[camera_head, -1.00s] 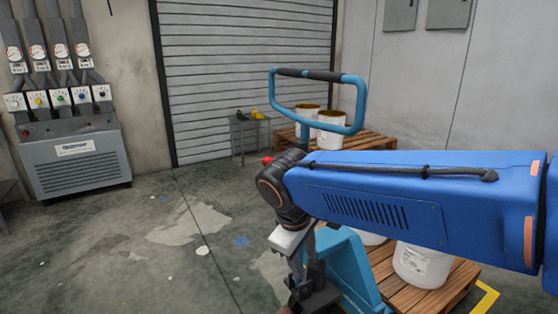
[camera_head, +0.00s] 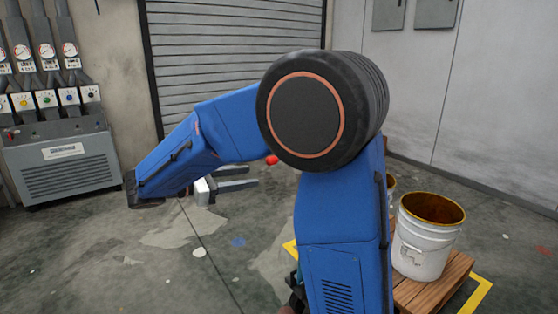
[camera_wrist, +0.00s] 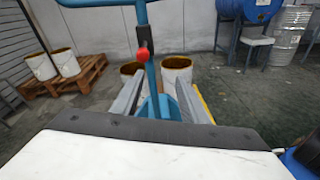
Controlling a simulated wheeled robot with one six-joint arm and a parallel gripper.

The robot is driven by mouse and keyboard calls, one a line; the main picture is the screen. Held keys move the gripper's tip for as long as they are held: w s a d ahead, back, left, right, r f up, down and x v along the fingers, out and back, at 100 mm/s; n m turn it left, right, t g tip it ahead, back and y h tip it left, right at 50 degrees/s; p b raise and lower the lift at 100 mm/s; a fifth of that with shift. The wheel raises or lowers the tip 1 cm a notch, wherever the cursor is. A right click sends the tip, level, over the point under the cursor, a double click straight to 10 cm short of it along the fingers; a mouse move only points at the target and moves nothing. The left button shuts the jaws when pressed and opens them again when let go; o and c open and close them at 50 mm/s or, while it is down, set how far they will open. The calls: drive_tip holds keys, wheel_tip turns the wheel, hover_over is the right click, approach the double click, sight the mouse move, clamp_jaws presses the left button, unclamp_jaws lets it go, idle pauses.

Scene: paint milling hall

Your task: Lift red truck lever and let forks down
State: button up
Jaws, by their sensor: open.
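The red lever knob (camera_wrist: 142,55) sits on a black bracket on the truck's blue handle post (camera_wrist: 152,76) in the wrist view. In the head view only a bit of the red knob (camera_head: 271,160) shows beside my arm. My gripper (camera_head: 252,176) is open and empty, its fingers pointing right toward the truck. In the wrist view the two fingers of my gripper (camera_wrist: 162,98) stand apart, with the post between their lines of sight and the knob above them. They appear not to touch either. My arm hides most of the truck in the head view; its forks are not clearly visible.
A white bucket (camera_head: 423,245) stands on a wooden pallet (camera_head: 440,287) at right. More buckets (camera_wrist: 65,62) stand on another pallet (camera_wrist: 90,72) at left in the wrist view. A grey gauge cabinet (camera_head: 62,165) is at far left. The floor at left is clear.

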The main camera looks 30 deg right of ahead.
drive_tip(key=w+a+r+n+h, duration=0.1)
drive_tip(key=w+a+h, duration=0.1)
drive_tip(key=w+a, duration=0.1)
drive_tip(key=shift+t, duration=0.3)
drive_tip(key=d, duration=1.7)
drive_tip(key=shift+w+d, duration=0.1)
drive_tip(key=shift+w, duration=0.15)
drive_tip(key=shift+c, duration=0.2)
clamp_jaws()
